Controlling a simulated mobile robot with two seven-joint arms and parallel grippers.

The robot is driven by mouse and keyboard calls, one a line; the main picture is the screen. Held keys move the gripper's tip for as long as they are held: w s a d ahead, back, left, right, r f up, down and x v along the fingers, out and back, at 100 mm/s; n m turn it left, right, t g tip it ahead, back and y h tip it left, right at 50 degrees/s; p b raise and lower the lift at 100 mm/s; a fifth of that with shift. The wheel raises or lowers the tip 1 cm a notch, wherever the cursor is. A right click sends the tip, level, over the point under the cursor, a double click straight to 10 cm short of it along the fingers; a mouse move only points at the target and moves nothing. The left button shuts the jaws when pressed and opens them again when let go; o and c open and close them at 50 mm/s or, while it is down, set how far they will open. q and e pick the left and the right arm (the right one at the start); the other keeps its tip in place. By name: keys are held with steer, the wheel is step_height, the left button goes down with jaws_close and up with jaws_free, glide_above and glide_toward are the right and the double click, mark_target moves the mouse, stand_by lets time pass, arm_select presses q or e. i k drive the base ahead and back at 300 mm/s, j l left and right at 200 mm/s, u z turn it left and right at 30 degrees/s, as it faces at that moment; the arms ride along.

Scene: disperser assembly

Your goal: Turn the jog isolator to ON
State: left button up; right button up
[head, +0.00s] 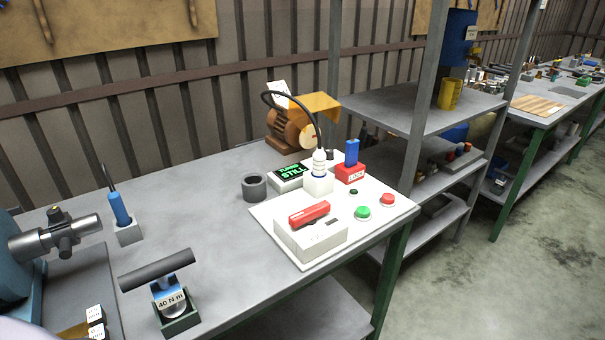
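A light grey box (311,237) with a red handle (309,213) on top sits at the front left of a white panel (268,221) on the grey workbench. It looks like the jog isolator. The red handle lies slanted along the box top. The lettering on it is too small to read, so I cannot tell its position. A green button (362,213) and a red button (387,200) are to its right. Neither of my grippers shows in the head view.
Behind the box stand a display reading STILL (291,176), a white plug with a black cable (319,172) and a red LOCK block (350,173) with a blue top. A 40 N m tool (168,291) stands front left. The middle bench (200,222) is clear.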

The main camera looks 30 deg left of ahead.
mark_target(308, 217)
steer(key=i+l, duration=0.45)
steer(key=i, duration=0.2)
steer(key=i+l+u, duration=0.4)
steer(key=i+l, duration=0.15)
steer(key=u, duration=1.65)
steer(key=l, duration=0.05)
